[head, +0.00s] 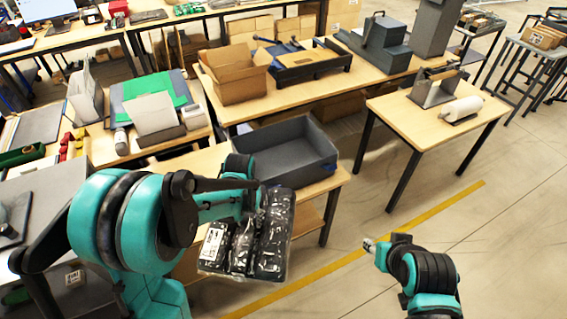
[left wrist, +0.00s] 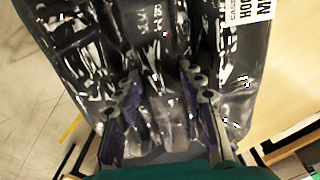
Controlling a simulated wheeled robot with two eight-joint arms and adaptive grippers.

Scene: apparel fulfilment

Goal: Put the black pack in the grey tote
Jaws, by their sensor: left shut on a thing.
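The black pack (head: 268,240) is a dark bundle in clear plastic with a white label, hanging in front of the near table in the head view. My left gripper (left wrist: 160,110) is shut on it; the pack fills most of the left wrist view (left wrist: 150,40). In the head view the left fingers are largely hidden by the arm and pack. The grey tote (head: 318,142) is an open box on the near table, behind and to the right of the pack, and its visible inside looks empty. My right gripper (head: 370,245) is at the lower right, far from both; its jaw state is unclear.
The near table (head: 335,181) carries the tote close to its edge. An open cardboard box (head: 236,78) stands on the table behind. A side table (head: 410,118) with a white roll (head: 461,109) stands at the right. Open floor lies between.

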